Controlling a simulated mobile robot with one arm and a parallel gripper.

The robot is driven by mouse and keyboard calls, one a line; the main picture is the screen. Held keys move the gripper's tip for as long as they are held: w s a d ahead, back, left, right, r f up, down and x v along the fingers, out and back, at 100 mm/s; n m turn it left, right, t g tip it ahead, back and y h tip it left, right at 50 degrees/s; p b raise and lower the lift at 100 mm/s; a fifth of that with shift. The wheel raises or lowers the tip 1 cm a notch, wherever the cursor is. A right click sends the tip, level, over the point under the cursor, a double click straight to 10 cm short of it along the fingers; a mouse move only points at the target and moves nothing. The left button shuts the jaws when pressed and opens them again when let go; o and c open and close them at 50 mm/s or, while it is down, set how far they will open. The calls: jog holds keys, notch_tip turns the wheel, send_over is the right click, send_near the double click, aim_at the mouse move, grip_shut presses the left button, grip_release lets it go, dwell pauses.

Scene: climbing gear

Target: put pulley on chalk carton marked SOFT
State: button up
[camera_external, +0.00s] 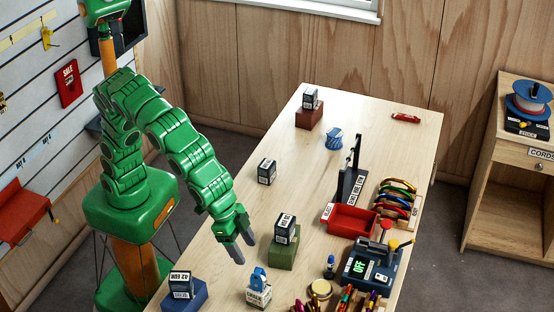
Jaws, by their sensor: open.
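A small blue item that looks like the pulley (258,275) rests on top of a white carton (259,296) at the front of the table. The carton's label seems to begin with CHALK; the rest is too small to read, so I cannot tell whether it says SOFT. My gripper (244,250) is open and empty, fingers pointing down, above and behind the pulley and apart from it. It is left of a dark box (285,227) on a green block (282,254).
More dark boxes stand on a blue block (187,300), on bare wood (266,171) and on a brown block (309,118). A black rack (350,186), red tray (352,221), carabiners (396,199) and blue device (371,264) fill the right side. The table's left-middle is mostly clear.

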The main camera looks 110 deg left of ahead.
jog(key=s+a+n+g+y, duration=0.1)
jog(key=s+a+g, duration=0.2)
jog(key=s+a, duration=1.6)
jog(key=s+a+f+g, duration=0.1)
jog(key=s+a, duration=0.2)
jog(key=s, duration=0.5)
jog(key=s+a+f+g, duration=0.1)
jog(key=s+a+f, duration=0.1)
jog(key=s, duration=0.6)
jog(key=s+a+f+m+g+h, duration=0.1)
jog(key=s+a, duration=0.3)
jog(key=s, duration=0.4)
jog(key=shift+f, duration=0.15)
